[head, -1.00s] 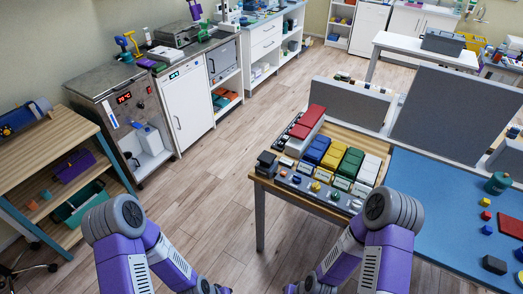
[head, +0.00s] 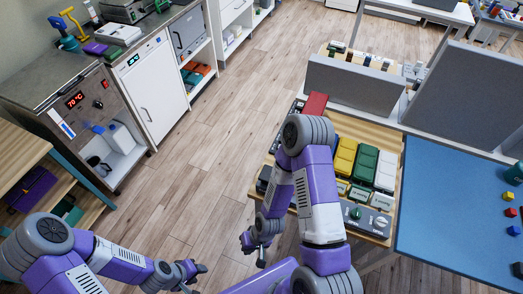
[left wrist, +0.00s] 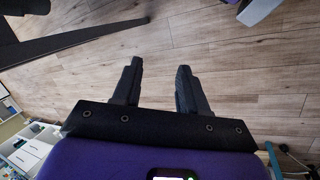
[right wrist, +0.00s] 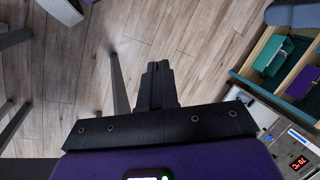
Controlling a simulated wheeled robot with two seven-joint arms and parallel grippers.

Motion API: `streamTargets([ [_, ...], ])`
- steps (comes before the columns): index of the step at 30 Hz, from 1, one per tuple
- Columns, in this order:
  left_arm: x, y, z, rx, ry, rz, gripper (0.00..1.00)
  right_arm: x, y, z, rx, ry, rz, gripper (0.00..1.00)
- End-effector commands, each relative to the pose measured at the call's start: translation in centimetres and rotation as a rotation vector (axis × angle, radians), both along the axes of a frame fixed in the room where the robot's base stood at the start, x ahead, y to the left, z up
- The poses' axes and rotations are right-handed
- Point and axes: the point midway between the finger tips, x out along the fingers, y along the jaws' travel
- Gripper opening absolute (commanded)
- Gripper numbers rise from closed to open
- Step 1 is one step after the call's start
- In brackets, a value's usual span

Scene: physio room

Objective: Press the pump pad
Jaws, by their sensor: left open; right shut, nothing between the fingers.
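Coloured pads stand in a row on the wooden bench: yellow (head: 343,158), green (head: 362,165) and white (head: 385,172). I cannot read their labels or tell which is the pump pad. A grey control strip (head: 368,219) with a green knob and a white dial runs in front of them. My right arm covers the left part of the row. My right gripper (head: 250,243) is off the bench's near left corner, shut and empty in the right wrist view (right wrist: 157,72). My left gripper (head: 193,269) is further left over open floor, open and empty in the left wrist view (left wrist: 158,80).
A blue mat (head: 450,215) with small blocks lies right of the pads. Grey divider panels (head: 350,88) stand behind them. A steel cabinet with a red display (head: 75,100) is at the left. The wooden floor between is clear.

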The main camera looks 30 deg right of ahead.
Motion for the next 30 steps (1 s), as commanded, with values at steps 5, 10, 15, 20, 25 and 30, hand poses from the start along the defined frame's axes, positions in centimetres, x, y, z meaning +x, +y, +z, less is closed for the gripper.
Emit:
streamTargets([
  [5, -0.1, 0.0, 0.0, 0.0, 0.001, 0.001, 0.43, 0.0, 0.0, 0.0, 0.0, 0.001, 0.0, 0.0],
  [10, -0.1, 0.0, 0.0, 0.0, 0.002, 0.0, 0.47, -0.1, 0.0, 0.0, 0.0, 0.002, 0.001, 0.0],
  [15, 0.0, 0.0, 1.6, 0.001, 0.001, 0.001, 0.65, 1.0, -1.5, 1.4, -0.045, 0.021, -0.021, 0.0],
  [20, 0.0, 0.0, 5.9, 0.001, 0.001, 0.001, 0.65, 4.8, -6.3, 6.7, -0.176, 0.075, -0.119, 0.0],
  [25, 0.0, 0.0, 11.0, 0.0, 0.0, 0.001, 0.65, 10.2, -11.7, 16.4, -0.298, 0.118, -0.311, 0.0],
  [30, 0.0, 0.0, 14.5, 0.0, 0.0, 0.001, 0.65, 14.0, -14.7, 25.6, -0.337, 0.135, -0.49, 0.0],
])
